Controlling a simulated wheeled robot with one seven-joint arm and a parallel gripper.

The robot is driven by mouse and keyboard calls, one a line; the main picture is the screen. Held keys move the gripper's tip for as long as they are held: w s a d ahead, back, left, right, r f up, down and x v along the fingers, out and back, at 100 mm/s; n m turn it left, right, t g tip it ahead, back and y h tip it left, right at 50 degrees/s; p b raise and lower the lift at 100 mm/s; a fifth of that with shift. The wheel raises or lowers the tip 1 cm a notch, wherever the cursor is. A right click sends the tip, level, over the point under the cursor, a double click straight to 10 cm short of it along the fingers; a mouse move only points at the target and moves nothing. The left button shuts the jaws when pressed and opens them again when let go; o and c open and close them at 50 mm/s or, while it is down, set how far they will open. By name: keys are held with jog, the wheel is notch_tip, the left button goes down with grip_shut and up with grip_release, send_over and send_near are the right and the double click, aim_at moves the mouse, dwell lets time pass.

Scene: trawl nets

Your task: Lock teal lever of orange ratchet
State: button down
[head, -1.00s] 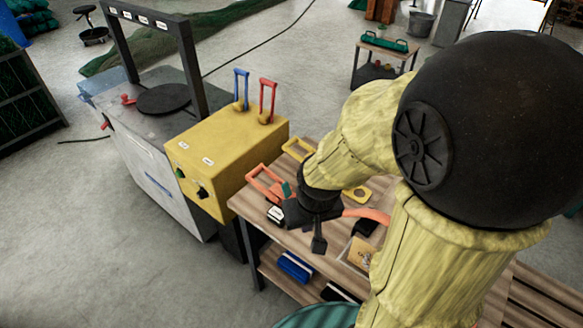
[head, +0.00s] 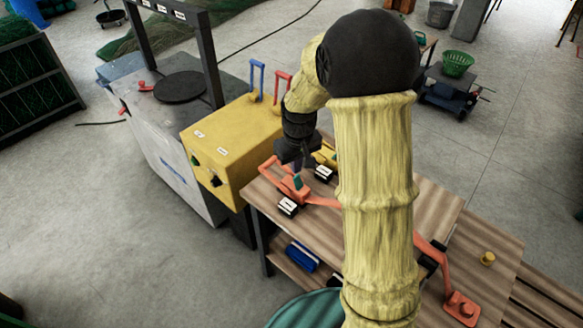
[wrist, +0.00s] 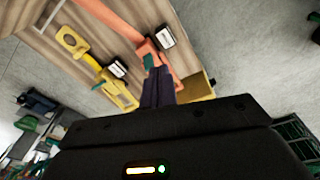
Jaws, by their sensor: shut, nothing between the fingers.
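The orange ratchet (head: 292,190) lies on the wooden bench, its handle frame toward the yellow box. Its small teal lever (head: 297,182) stands up from the body. In the wrist view the orange ratchet (wrist: 146,48) lies just beyond my fingertips, with the teal lever (wrist: 149,62) right at their ends. I cannot tell whether they touch. My gripper (head: 297,165) is above the ratchet, pointing down. In the wrist view my gripper's dark fingers (wrist: 154,74) are shut together with nothing between them.
A yellow ratchet (wrist: 118,92) with its own teal lever lies beside the orange one. An orange strap (head: 325,202) runs right along the bench to an orange end fitting (head: 462,308). The yellow box (head: 235,150) with upright blue and red handles stands close behind my gripper.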

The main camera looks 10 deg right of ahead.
jog(key=n+p, duration=0.2)
send_over(298, 182)
jog(key=a, duration=0.4)
notch_tip(298, 182, down, 3)
jog(key=w+f+n+g+p, duration=0.1)
jog(key=w+f+n+p, duration=0.1)
jog(key=w+f, duration=0.3)
jog(key=shift+w+a+g, duration=0.15)
jog(key=shift+w+g, duration=0.15)
jog(key=shift+w, duration=0.2)
jog(key=f+p, duration=0.3)
jog(key=f, duration=0.6)
jog(key=shift+s+f+p, duration=0.15)
jog(key=shift+s+p, duration=0.05)
jog(key=shift+p, duration=0.15)
jog(key=shift+s+d+f+p, duration=0.1)
jog(key=shift+d+f+p, duration=0.1)
jog(key=shift+d+p, duration=0.1)
jog(key=shift+s+d+r+p, duration=0.35)
jog(key=shift+s+d+p, duration=0.05)
jog(key=shift+s+p, duration=0.15)
jog(key=shift+s+d+r+p, duration=0.35)
jog(key=shift+s+p, duration=0.1)
jog(key=shift+s, duration=0.1)
jog(key=shift+s+d, duration=0.2)
jog(key=shift+s, duration=0.1)
jog(key=shift+f, duration=0.1)
